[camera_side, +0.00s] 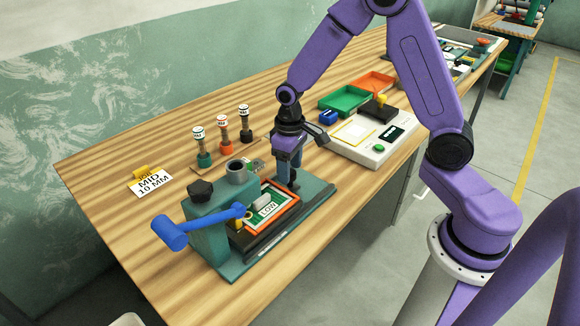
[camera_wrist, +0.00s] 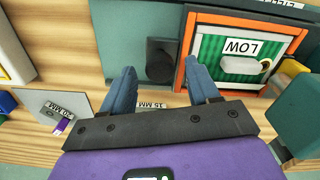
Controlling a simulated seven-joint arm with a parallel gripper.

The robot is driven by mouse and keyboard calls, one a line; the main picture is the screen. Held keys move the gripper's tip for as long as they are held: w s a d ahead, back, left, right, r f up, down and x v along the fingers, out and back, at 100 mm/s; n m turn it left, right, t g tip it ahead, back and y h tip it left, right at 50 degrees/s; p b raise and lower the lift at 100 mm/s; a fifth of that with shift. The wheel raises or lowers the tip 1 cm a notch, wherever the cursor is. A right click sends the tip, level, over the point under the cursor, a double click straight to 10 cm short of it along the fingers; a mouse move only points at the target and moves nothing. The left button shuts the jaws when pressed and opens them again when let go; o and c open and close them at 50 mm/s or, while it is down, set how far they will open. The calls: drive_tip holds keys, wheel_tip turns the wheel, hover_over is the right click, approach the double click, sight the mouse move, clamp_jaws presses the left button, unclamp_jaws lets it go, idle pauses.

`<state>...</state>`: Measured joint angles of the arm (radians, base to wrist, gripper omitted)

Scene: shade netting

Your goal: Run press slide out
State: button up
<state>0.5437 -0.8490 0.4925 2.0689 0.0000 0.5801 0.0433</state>
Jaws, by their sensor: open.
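The teal press (camera_side: 209,235) stands at the bench's front left, with a blue lever (camera_side: 180,232) and a black star knob on top. Its slide has an orange frame (camera_side: 295,196) around a green striped plate marked LOW (camera_side: 268,209); it also shows in the wrist view (camera_wrist: 238,66). A light grey rounded piece lies over the plate. My gripper (camera_side: 287,183) points down at the slide's far end. In the wrist view my gripper (camera_wrist: 160,72) is open, its blue fingers either side of a black block (camera_wrist: 158,50) beside the frame. Contact cannot be told.
Three labelled plugs (camera_side: 224,134) stand behind the press. A white scale (camera_side: 372,138), a green tray (camera_side: 345,100) and an orange tray (camera_side: 373,81) are to the right. A card marked MID 10 MM (camera_side: 150,183) lies left. The bench's left end is mostly clear.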

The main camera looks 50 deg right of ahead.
drive_tip(key=shift+f, duration=0.25)
clamp_jaws()
drive_tip(key=d, duration=1.2)
drive_tip(key=shift+d, duration=0.3)
unclamp_jaws()
wheel_tip(320, 180, up, 18)
drive_tip(key=shift+f, duration=0.25)
